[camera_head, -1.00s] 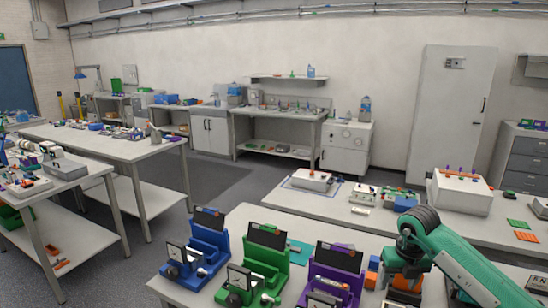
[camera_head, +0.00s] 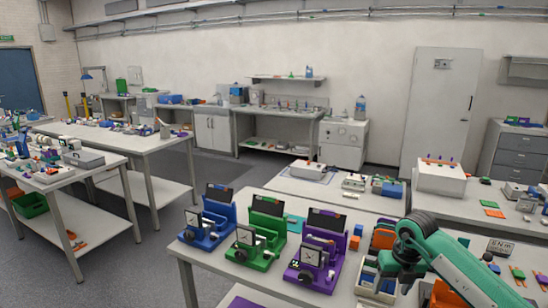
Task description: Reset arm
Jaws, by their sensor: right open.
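My right arm (camera_head: 455,258) is green with dark joints and comes in from the lower right. Its right gripper (camera_head: 388,284) hangs low over the front table, by a pale box with blue and orange parts (camera_head: 366,281). It is open, and I see nothing held in it; its fingertips are small and partly hidden. My left gripper is out of view. A blue cycler (camera_head: 209,222), a green cycler (camera_head: 257,235) and a purple cycler (camera_head: 319,252) stand in a row on the table, left of the right gripper and apart from it.
The front table's (camera_head: 205,262) left edge lies just left of the blue cycler. A second table behind holds a white box (camera_head: 440,177) and small devices. More benches stand at the left, with open floor (camera_head: 205,180) between.

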